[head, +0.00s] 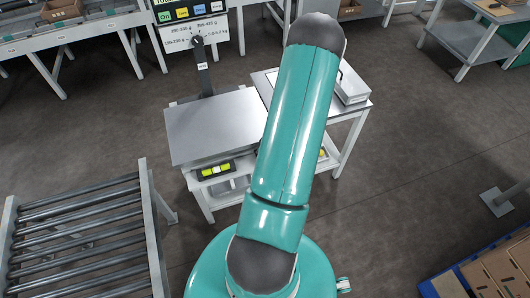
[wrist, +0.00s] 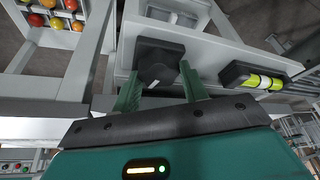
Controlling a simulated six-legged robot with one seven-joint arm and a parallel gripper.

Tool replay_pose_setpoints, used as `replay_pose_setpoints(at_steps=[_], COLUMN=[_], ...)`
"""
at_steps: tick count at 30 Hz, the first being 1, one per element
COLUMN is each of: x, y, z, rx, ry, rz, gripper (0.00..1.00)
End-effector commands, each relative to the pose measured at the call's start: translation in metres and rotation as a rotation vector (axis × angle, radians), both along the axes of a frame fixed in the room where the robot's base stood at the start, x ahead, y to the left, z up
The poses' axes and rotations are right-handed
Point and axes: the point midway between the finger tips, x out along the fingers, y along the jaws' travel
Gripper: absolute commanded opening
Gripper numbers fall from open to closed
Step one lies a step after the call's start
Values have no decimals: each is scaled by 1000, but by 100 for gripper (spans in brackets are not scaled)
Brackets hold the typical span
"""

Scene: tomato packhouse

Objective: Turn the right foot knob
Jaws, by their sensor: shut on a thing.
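A black foot knob (wrist: 158,56) sits on the grey frame in the wrist view, beside a black-cased level with a yellow-green vial (wrist: 262,81). My gripper (wrist: 160,72) has one green finger on each side of the knob and is shut on it. The knob's lower part is partly hidden between the fingers. In the head view, the scale with its flat grey platform (head: 215,126) stands on a white table, with the yellow-green level (head: 215,170) below its front edge. My arm hides the gripper and the knob there.
A post with a display panel (head: 190,30) rises behind the platform. A side table (head: 350,108) with a grey box stands right of the scale. Floor at right is largely clear.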

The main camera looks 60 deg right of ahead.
Motion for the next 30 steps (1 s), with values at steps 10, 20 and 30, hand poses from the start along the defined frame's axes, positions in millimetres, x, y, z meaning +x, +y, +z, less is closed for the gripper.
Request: replay_pose_setpoints(at_steps=[10, 20, 30], x=[-1, -1, -1], y=[-1, -1, -1], z=[0, -1, -1], rx=[0, 2, 2], ry=[2, 3, 3], rz=[118, 143, 143], gripper=[20, 20, 52])
